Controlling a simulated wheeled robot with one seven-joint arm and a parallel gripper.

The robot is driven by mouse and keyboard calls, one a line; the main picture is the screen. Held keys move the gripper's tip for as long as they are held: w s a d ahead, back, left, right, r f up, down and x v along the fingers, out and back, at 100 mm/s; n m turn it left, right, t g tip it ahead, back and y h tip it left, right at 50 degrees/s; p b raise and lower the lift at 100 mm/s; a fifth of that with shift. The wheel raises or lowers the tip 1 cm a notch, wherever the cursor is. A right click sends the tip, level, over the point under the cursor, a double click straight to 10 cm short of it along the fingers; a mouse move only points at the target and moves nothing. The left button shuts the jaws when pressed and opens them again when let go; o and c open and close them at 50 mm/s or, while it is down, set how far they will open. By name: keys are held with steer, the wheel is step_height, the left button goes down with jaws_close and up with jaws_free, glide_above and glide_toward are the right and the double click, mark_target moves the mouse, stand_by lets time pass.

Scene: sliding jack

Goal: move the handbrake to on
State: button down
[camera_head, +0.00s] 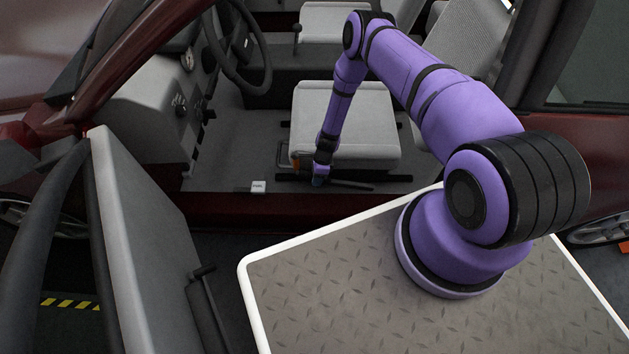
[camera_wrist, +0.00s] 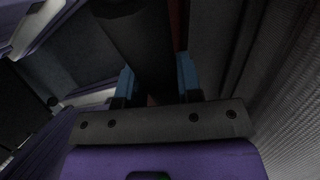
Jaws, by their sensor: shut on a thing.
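The handbrake (camera_head: 350,184) is a thin dark lever lying low along the car floor beside the front seat, near the door sill. My gripper (camera_head: 319,179) reaches down to its left end and is shut on it. In the wrist view the two blue fingers of my gripper (camera_wrist: 157,78) stand apart with a dark shape between them. That view is dark, and the lever's grip is hard to make out. The fingers hide part of the lever in the head view.
The light grey seat (camera_head: 345,118) is right behind my gripper. The steering wheel (camera_head: 238,45) is at the upper left, and the open door (camera_head: 140,240) stands at the left.

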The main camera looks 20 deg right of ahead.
steer(key=shift+s+d+r+t+y, duration=0.15)
steer(key=shift+d+r+y, duration=0.2)
steer(key=shift+r, duration=0.3)
steer(key=shift+s+d+r+t+y, duration=0.15)
steer(key=shift+d+r+y, duration=0.2)
steer(key=shift+r, duration=0.35)
steer(key=shift+s+d+r+t+y, duration=0.15)
steer(key=shift+d+r+y, duration=0.2)
steer(key=shift+r, duration=0.3)
steer(key=c, duration=0.8)
jaws_free()
steer(key=v, duration=1)
steer(key=shift+d+r, duration=0.15)
steer(key=shift+r, duration=0.25)
